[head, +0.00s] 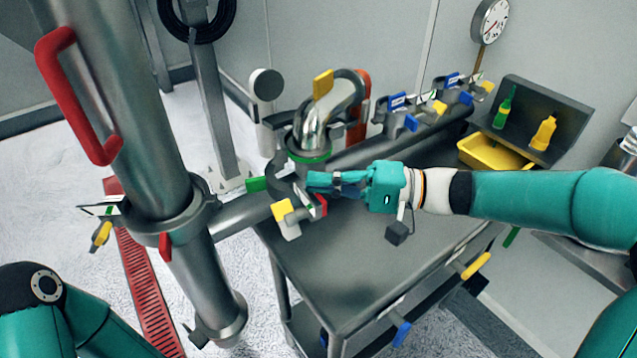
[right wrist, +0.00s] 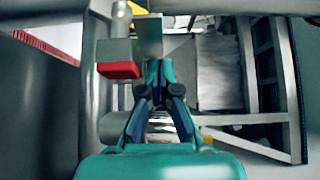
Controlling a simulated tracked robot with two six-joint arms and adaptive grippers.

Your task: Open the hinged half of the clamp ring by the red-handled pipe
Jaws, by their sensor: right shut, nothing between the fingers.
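The red-handled pipe (head: 135,110) stands large and upright at the left, its red handle (head: 80,95) near the top. A grey clamp ring (head: 283,187) with green, yellow and red tabs sits right of it, at the end of a short side pipe. My right gripper (head: 312,182) is shut and empty, its fingertips at the ring's right side, partly hiding it. In the right wrist view the shut fingertips (right wrist: 157,68) are close to a grey plate (right wrist: 149,36) and a red tab (right wrist: 119,70); contact cannot be told. My left gripper is out of view.
A curved metal pipe (head: 322,112) with a yellow tab rises behind the ring. A grey table (head: 350,265) lies under my right arm. Several more clamps with blue and yellow tabs line the back, near a yellow bin (head: 490,153).

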